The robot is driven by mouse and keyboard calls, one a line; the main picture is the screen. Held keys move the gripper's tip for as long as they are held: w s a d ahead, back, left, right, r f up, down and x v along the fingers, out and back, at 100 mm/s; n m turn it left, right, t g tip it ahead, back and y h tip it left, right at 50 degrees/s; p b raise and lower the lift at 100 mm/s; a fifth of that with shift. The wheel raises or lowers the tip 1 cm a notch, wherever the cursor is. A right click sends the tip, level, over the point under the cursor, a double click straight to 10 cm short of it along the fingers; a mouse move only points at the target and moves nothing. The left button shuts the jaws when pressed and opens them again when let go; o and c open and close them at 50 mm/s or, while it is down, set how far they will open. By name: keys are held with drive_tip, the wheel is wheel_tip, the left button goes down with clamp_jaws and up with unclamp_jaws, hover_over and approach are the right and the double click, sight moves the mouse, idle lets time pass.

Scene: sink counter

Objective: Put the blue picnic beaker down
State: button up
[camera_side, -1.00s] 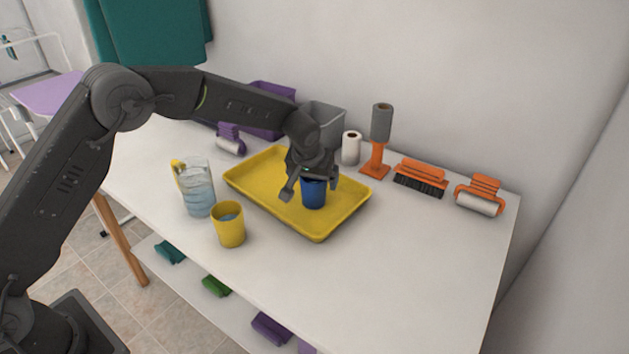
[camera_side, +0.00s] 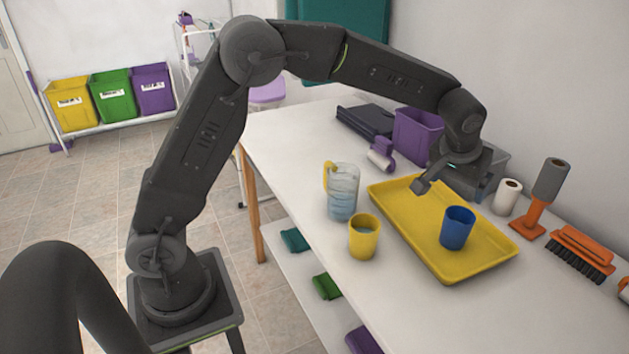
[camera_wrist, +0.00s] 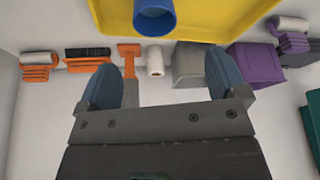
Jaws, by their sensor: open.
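The blue beaker (camera_side: 457,228) stands upright on the yellow tray (camera_side: 400,193), towards its right part. My gripper (camera_side: 440,176) is open and empty, above the far side of the tray, up and to the left of the beaker in the side view and apart from it. In the wrist view the beaker (camera_wrist: 154,16) shows at the top edge, partly cut off, beyond the open fingers of my gripper (camera_wrist: 165,82). The tray (camera_wrist: 215,22) also shows there.
A yellow cup (camera_side: 364,237) and a jug of water (camera_side: 342,192) stand left of the tray. The front counter is clear.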

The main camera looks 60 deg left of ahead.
drive_tip(key=s+a+r+m, duration=0.1)
drive_tip(key=s+a+r, duration=0.2)
drive_tip(key=s+r, duration=0.6)
drive_tip(key=s+a+f+m, duration=0.1)
drive_tip(key=s, duration=1.1)
drive_tip(key=s+a+f+m+t+h, duration=0.1)
drive_tip(key=s, duration=1)
drive_tip(key=shift+s+a+f, duration=0.35)
drive_tip(key=shift+s+a, duration=0.05)
